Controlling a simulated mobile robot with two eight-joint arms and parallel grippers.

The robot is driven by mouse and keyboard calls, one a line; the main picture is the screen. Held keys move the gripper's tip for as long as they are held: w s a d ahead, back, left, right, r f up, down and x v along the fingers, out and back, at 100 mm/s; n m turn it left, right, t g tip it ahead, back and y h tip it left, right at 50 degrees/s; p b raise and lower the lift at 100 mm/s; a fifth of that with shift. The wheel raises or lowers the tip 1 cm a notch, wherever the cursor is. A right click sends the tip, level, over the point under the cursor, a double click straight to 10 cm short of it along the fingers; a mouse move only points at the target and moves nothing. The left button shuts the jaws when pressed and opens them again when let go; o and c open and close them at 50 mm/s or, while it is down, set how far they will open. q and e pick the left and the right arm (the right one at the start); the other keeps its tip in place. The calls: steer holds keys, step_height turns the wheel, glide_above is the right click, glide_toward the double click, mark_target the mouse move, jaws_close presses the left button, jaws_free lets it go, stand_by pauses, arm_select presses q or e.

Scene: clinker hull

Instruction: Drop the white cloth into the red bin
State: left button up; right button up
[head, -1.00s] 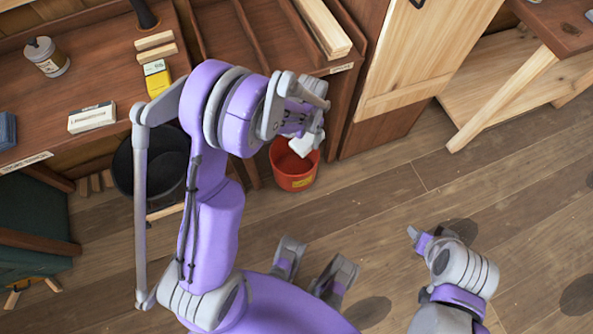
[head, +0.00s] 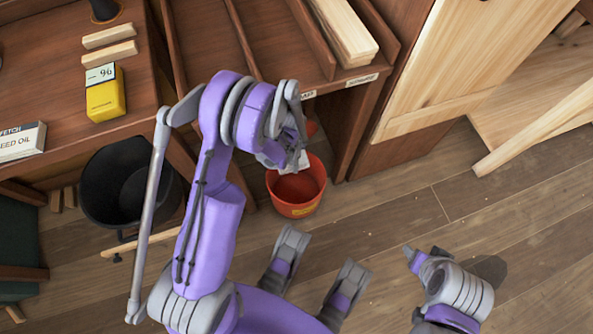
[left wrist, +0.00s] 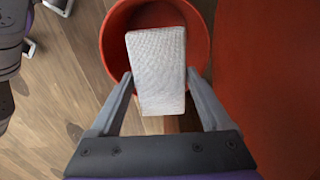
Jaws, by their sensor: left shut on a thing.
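The red bin (head: 296,208) stands on the floor in front of the wooden bench, and its opening faces up. My left gripper (head: 292,160) is over the back part of the bin in the head view, partly hidden by its own wrist. It is shut on the white cloth (head: 302,163). In the left wrist view the cloth (left wrist: 157,65) is a pale, textured block between the two fingers (left wrist: 158,80). It overlaps the opening of the bin (left wrist: 112,45), whose rim shows around it. My right gripper (head: 424,256) is low at the right, away from the bin; its jaw opening is unclear.
A black bucket (head: 100,190) stands left of the bin, under the bench (head: 60,85). A yellow box (head: 105,98), a white carton (head: 22,142) and wood blocks (head: 109,45) lie on the bench. A wooden cabinet (head: 425,75) stands to the right. The floor (head: 390,215) right of the bin is clear.

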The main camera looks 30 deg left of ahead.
arm_select(q)
steer(key=shift+w+a+f, duration=0.1)
steer(key=shift+w+a, duration=0.1)
steer(key=shift+w, duration=0.1)
steer(key=shift+f+b, duration=0.45)
steer(key=shift+f, duration=0.1)
steer(key=shift+s+f+b, duration=0.1)
steer(key=shift+f+b, duration=1.4)
steer(key=shift+f, duration=0.8)
steer(key=o, duration=1.3)
steer(key=shift+c, duration=0.2)
step_height(320, 180, up, 11)
steer(key=p, duration=0.3)
steer(key=shift+f, duration=0.1)
